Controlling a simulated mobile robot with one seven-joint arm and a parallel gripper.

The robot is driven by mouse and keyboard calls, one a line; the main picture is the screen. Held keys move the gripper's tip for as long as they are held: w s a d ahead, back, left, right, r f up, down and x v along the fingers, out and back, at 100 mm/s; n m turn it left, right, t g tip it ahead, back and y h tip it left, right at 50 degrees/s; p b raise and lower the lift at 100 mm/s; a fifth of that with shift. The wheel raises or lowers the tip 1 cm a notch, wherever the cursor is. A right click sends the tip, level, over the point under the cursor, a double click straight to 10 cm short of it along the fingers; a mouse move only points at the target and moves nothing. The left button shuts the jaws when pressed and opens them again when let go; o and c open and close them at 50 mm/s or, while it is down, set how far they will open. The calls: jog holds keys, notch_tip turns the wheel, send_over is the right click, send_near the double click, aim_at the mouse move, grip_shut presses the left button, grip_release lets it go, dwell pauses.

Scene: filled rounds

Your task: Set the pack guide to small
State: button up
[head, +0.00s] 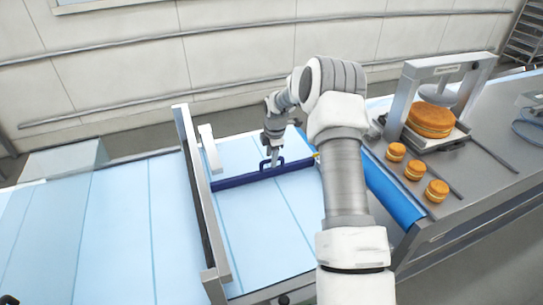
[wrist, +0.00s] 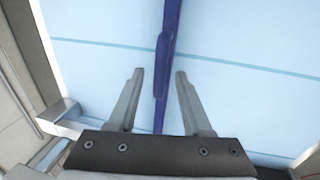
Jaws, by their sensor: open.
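The pack guide is a dark blue bar (head: 236,181) with a raised loop handle, lying across the light blue surface from the grey rail towards my arm. A small yellow mark (head: 316,155) shows at its right end. My gripper (head: 272,160) points down at the handle. In the wrist view the bar (wrist: 172,18) runs up the middle, and the handle (wrist: 162,65) stands between the two spread fingers of my gripper (wrist: 159,72), with a gap on each side. My arm hides part of the right side; no size label is legible.
A grey upright rail (head: 201,200) borders the surface on the left. At right, a grey press frame (head: 405,95) holds a large orange-brown round (head: 431,121), with three small filled rounds (head: 414,169) before it. Light blue surface lies clear on both sides of the bar.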

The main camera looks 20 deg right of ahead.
grip_shut()
dwell(1.4)
